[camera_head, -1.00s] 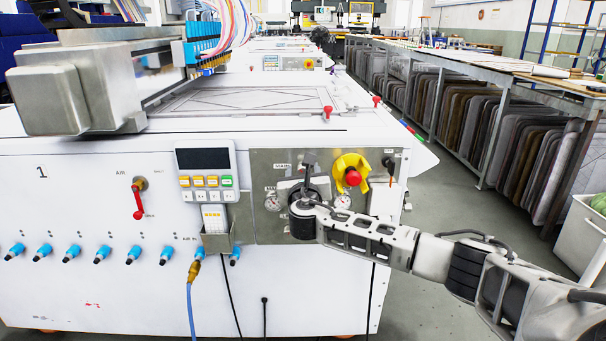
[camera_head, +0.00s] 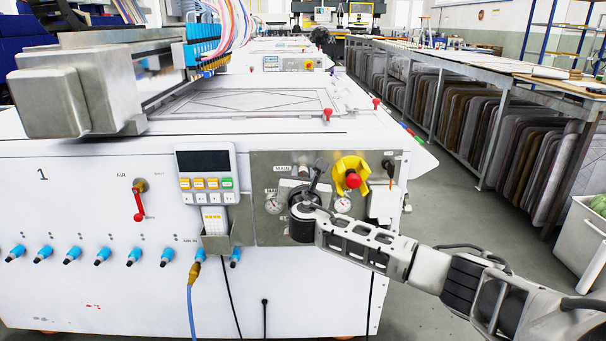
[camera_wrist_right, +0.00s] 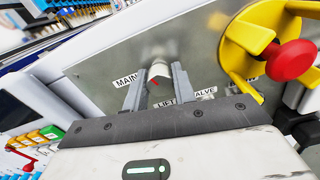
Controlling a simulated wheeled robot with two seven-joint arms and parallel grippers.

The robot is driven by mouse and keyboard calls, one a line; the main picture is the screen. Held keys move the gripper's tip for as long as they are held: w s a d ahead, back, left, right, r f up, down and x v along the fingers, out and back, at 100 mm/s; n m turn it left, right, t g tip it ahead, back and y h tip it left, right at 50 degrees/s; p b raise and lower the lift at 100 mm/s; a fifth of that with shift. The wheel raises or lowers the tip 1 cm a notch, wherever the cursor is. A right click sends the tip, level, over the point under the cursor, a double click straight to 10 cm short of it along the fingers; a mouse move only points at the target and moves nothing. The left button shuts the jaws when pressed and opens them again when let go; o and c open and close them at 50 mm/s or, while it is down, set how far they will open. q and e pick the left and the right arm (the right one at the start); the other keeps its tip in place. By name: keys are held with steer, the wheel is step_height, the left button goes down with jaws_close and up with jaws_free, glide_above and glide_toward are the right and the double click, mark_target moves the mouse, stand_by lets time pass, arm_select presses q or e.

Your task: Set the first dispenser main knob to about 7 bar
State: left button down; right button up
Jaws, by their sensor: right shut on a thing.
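The first dispenser, a white machine body marked 1 (camera_head: 42,174), carries a grey control panel (camera_head: 262,232). My right gripper (camera_wrist_right: 159,76) is shut on the main knob (camera_wrist_right: 158,70), a pale, short cylinder with a small red mark showing near it, between the fingertips in the right wrist view. The MAIN label (camera_wrist_right: 125,80) is beside it. In the head view my right gripper (camera_head: 302,190) covers the knob. A left gauge (camera_head: 272,203) and a right gauge (camera_head: 343,203) flank my wrist; their readings are too small to tell. My left gripper is not in view.
A yellow and red emergency stop (camera_head: 352,177) sits close right of my gripper; it also shows in the right wrist view (camera_wrist_right: 290,60). A red air valve handle (camera_head: 138,205) and a keypad display (camera_head: 205,160) are to the left. Racks (camera_head: 480,120) stand across the aisle.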

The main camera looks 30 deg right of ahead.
steer(key=m, duration=0.4)
steer(key=shift+f+m, duration=0.1)
steer(key=shift+m, duration=0.2)
steer(key=m, duration=0.2)
steer(key=shift+m+b, duration=0.35)
steer(key=shift+m, duration=0.05)
steer(key=m, duration=0.2)
steer(key=shift+m+b, duration=0.3)
steer(key=shift+b, duration=0.05)
steer(key=m+b, duration=0.1)
steer(key=m, duration=0.2)
steer(key=shift+m, duration=0.4)
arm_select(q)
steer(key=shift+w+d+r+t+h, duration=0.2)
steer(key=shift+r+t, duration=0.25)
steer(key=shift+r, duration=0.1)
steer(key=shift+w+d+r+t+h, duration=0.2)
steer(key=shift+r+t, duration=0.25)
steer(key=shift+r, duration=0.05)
arm_select(e)
steer(key=shift+m, duration=0.8)
steer(key=o, duration=1)
